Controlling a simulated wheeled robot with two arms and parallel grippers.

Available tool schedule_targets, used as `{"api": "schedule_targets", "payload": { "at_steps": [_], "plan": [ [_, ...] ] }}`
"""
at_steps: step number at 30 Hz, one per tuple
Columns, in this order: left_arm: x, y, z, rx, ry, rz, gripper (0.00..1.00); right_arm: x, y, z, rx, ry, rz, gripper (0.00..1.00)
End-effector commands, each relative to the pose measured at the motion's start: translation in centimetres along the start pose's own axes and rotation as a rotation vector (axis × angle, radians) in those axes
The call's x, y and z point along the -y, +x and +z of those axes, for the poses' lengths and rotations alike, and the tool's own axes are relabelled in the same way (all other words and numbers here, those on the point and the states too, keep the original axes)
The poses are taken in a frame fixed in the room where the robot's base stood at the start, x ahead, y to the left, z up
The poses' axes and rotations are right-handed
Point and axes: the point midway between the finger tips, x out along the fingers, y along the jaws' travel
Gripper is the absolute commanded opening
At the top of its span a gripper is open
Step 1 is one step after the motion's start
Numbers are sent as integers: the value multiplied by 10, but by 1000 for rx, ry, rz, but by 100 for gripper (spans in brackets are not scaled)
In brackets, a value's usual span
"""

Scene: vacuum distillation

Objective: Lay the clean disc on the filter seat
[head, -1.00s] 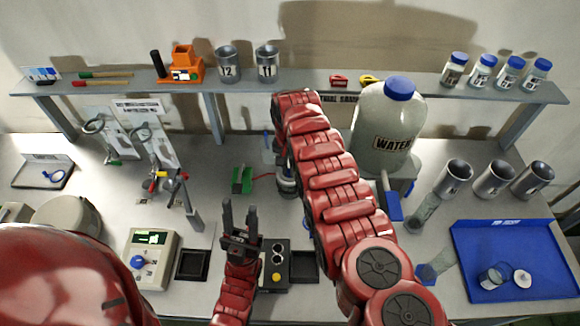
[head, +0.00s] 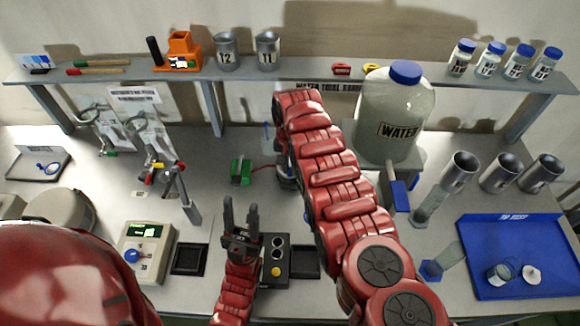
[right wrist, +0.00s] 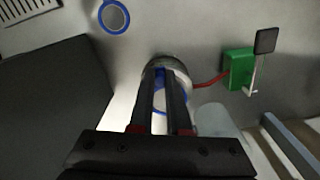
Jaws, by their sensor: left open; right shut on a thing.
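My right gripper (right wrist: 162,80) is shut on a blue-rimmed pale disc (right wrist: 171,101), partly hidden by the fingers. A round metal cup, apparently the filter seat (right wrist: 151,66), lies under the fingertips; I cannot tell whether the disc touches it. In the head view my right arm hides the right gripper and most of the cup (head: 285,178). Another blue-rimmed disc, grey inside, lies on the bench (right wrist: 114,16). My left gripper (head: 240,209) is open and empty, fingers up, above the bench front.
A green block (head: 241,171) with a red lead stands left of the cup. The water jug (head: 396,110) stands right of my right arm. A blue tray (head: 470,270) is at the right.

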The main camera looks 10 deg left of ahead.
Motion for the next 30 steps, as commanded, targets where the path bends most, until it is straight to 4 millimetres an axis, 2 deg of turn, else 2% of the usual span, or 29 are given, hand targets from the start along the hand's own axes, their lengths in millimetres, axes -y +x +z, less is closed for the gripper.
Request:
{"api": "schedule_targets", "payload": {
  "at_steps": [11,12,18,26,30],
  "plan": [
    [0,-8,1,0,0,0,45,0,9,0,0,0,0,0],
    [0,-8,1,0,0,0,45,0,9,0,0,0,0,17],
    [0,-7,1,0,0,0,45,0,8,0,0,0,0,50],
    [0,-7,1,0,0,0,45,0,8,0,0,0,0,50],
    [0,3,-1,0,0,0,45,0,-3,0,0,0,0,50]
  ]
}}
